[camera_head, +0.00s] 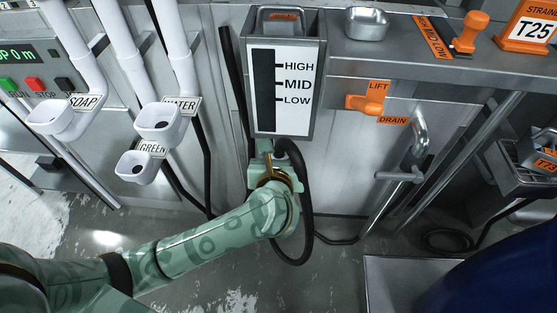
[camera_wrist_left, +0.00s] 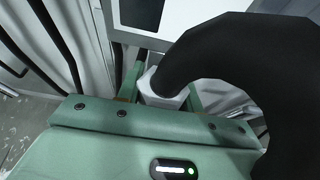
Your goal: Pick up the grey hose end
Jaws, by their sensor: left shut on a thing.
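My left gripper (camera_head: 268,150) is in front of the grey machine, just below the level gauge panel (camera_head: 286,90) marked HIGH, MID and LOW. In the left wrist view, its two fingers (camera_wrist_left: 163,84) are shut on the light grey hose end (camera_wrist_left: 160,92), one on each side. A thick black hose (camera_wrist_left: 235,45) bends up and right from the hose end. In the head view the hose (camera_head: 308,205) hangs in a loop beside my wrist. The hose end itself is mostly hidden there by my gripper. My right gripper is not in view.
White funnels labelled SOAP (camera_head: 50,118), WATER (camera_head: 161,122) and GREEN (camera_head: 137,167) are on the left. An orange LIFT/DRAIN handle (camera_head: 366,103) and a grey pipe handle (camera_head: 400,176) are on the right. The floor (camera_head: 205,268) near my arm is wet and partly clear.

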